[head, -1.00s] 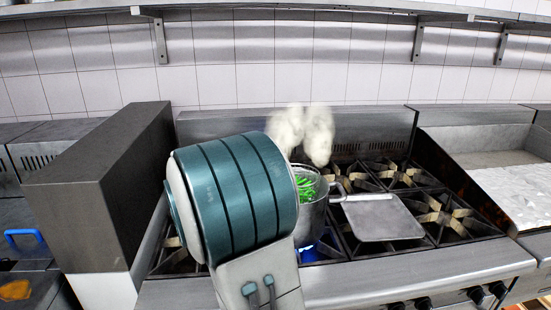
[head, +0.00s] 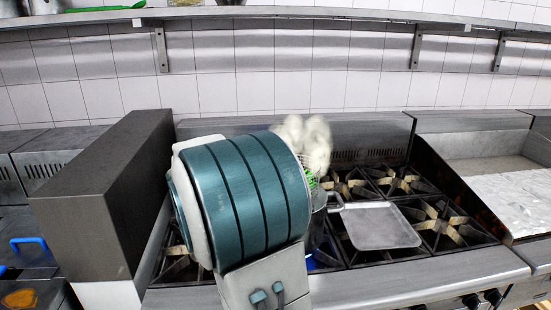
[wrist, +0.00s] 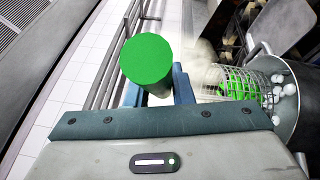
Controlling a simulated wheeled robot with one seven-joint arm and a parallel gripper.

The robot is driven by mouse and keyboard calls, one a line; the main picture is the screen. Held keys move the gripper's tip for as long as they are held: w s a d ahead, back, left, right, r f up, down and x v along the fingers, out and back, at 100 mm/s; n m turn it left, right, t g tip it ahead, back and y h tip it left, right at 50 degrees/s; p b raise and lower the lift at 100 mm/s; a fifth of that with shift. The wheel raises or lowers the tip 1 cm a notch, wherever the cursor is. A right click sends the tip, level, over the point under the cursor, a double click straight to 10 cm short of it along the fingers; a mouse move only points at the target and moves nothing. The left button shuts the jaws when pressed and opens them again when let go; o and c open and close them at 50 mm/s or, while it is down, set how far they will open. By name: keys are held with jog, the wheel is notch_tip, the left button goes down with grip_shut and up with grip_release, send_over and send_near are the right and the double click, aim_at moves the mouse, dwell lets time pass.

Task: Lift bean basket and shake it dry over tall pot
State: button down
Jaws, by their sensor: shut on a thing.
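The bean basket (wrist: 238,84) is wire mesh with green beans inside. In the wrist view it lies at the right, at the mouth of the tall pot (wrist: 298,112); I cannot tell how far it is above the pot's contents. White bubbles show inside the pot. In the head view my arm hides the gripper and most of the tall pot (head: 320,196). A few green beans (head: 311,180) show beside the arm.
White steam (head: 306,140) rises above the pot. A flat grey square lid or pan (head: 378,227) lies on the burners to the right. A dark block-like partition (head: 110,190) stands left of my arm. A shelf (head: 300,14) runs along the wall above.

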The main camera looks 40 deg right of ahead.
jog(key=shift+r+p, duration=0.9)
jog(key=shift+r, duration=1)
jog(key=shift+a, duration=0.1)
